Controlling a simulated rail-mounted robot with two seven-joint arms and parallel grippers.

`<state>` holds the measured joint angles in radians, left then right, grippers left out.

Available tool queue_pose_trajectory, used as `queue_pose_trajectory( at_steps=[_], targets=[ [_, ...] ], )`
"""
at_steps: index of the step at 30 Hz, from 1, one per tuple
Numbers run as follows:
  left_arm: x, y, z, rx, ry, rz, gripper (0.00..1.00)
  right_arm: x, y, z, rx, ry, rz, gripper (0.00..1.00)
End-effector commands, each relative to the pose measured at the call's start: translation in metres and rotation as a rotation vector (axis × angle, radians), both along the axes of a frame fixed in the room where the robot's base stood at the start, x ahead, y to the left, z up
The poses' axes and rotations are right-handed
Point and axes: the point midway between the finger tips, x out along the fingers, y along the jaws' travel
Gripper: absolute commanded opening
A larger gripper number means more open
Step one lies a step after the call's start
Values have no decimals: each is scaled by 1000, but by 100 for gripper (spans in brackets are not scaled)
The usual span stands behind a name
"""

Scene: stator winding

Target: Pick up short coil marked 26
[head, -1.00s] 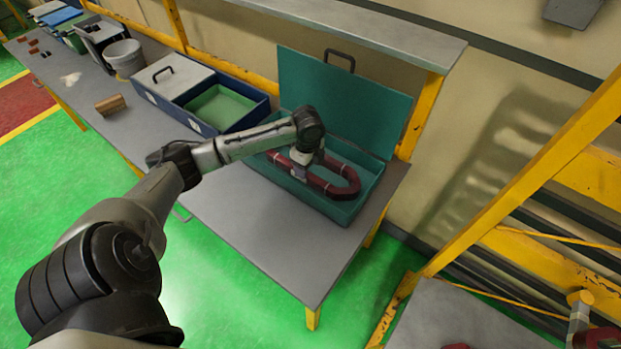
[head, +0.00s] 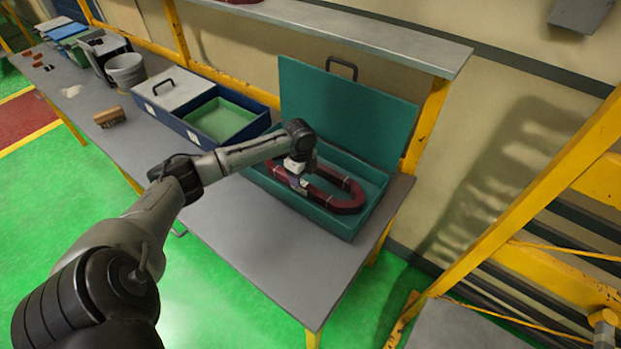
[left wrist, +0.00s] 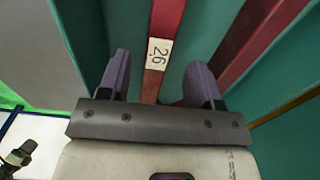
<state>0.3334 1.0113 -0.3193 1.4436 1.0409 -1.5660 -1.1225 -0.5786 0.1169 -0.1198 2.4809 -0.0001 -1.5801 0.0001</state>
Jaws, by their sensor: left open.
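A dark red, elongated loop-shaped coil (head: 345,204) lies in an open teal box (head: 331,224) on the grey bench. In the left wrist view a red bar of the coil (left wrist: 165,20) carries a white label reading 26 (left wrist: 158,54). My left gripper (head: 297,182) is over the near-left side of the coil. In the left wrist view its two purple fingers (left wrist: 158,78) are open, one on each side of the labelled bar. I cannot tell whether they touch it. The gripper and wrist hide part of the coil. My right gripper is not in view.
The teal box's raised lid (head: 345,110) stands behind the coil. A blue case with a green tray (head: 222,118) is to its left, then a brush (head: 109,117) and a grey bucket (head: 126,70). A yellow rack (head: 520,200) stands at the right. The bench front (head: 250,228) is clear.

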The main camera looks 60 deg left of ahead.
Motion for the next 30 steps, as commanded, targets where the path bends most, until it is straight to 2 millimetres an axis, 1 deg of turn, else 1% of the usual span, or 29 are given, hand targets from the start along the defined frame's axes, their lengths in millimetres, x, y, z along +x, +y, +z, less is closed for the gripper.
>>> queue_pose_trajectory(
  at_steps=[5, 8, 15, 18, 23, 25, 30],
  targets=[
    [0, -1, -7, -1, 1, 0, 58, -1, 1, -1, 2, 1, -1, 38],
    [-1, -1, -17, -3, 2, 0, 58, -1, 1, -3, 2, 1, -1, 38],
    [-2, -2, -48, -2, 2, 0, 58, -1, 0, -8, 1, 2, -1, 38],
    [-2, -1, -53, 0, 0, -1, 58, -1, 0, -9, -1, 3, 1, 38],
    [-2, -1, -53, 1, 0, -1, 58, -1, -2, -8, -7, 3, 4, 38],
    [-2, -1, -53, 1, 0, -1, 55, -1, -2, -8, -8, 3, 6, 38],
    [-2, -1, -53, 0, 0, -1, 38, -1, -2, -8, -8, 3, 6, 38]
  ],
)
